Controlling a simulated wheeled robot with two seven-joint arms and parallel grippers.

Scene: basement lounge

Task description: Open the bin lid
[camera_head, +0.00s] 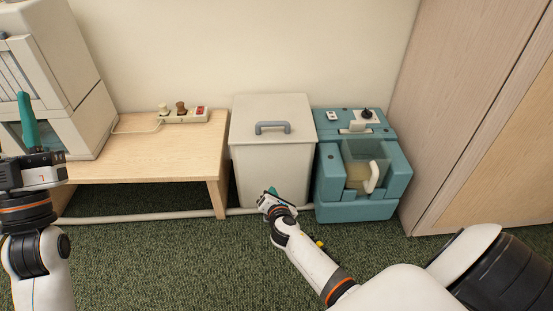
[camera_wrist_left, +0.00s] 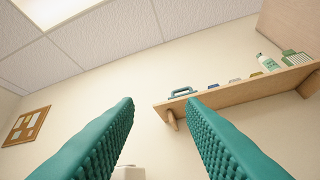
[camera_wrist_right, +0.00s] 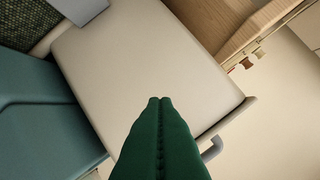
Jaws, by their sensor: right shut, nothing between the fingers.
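The cream bin (camera_head: 266,172) stands on the carpet against the wall. Its lid (camera_head: 289,108) is down, with a grey handle (camera_head: 272,125) on top. My right gripper (camera_head: 271,192) is shut and empty, low in front of the bin. In the right wrist view its green fingers (camera_wrist_right: 160,101) are pressed together before the bin's front face (camera_wrist_right: 135,65), and part of the handle (camera_wrist_right: 212,149) shows past the lid edge. I cannot tell whether the fingertips touch the bin. My left gripper (camera_head: 25,95) is raised at the left, away from the bin. Its fingers (camera_wrist_left: 160,102) are apart with nothing between them.
A wooden bench (camera_head: 150,162) with a power strip (camera_head: 184,116) stands left of the bin. A teal machine (camera_head: 357,210) with a clear container stands close on its right, then a wooden cabinet (camera_head: 460,110). The left wrist view shows a wall shelf (camera_wrist_left: 240,92). Carpet (camera_head: 150,260) in front is open.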

